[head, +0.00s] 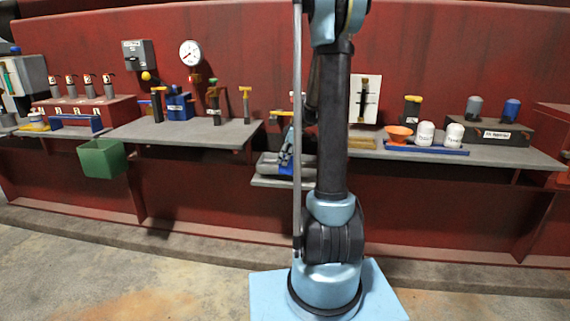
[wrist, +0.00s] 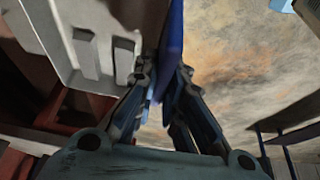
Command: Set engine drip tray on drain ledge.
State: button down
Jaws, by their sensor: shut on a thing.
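My gripper (wrist: 165,85) is shut on the rim of a thin blue thing (wrist: 172,40), which looks like the engine drip tray. The wrist view shows it edge-on between the fingers; most of it lies out of frame. In the head view my gripper (head: 287,150) is partly hidden behind my arm, low at the middle of the row. A low grey ledge (head: 270,182), likely the drain ledge, is there, with grey and blue shapes over it. I cannot tell whether the tray touches it. A pale grey surface with raised blocks (wrist: 75,35) is left of the fingers in the wrist view.
A grey shelf (head: 185,132) with valves and a blue block is to the left. Another shelf (head: 510,154) at right bears a blue tray (head: 430,150) with white jars and an orange funnel (head: 398,134). A green bin (head: 102,158) hangs at left. The floor in front is clear.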

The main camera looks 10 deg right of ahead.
jog(key=shift+w+d, duration=0.35)
jog(key=shift+w, duration=0.6)
jog(key=shift+w+d, duration=0.3)
jog(key=shift+w, duration=0.6)
jog(key=shift+w+d+f, duration=0.1)
jog(key=shift+w+f, duration=0.05)
jog(key=shift+f, duration=0.75)
jog(key=shift+w+f, duration=0.1)
jog(key=shift+f, duration=0.75)
jog(key=c, duration=1.7)
grip_release()
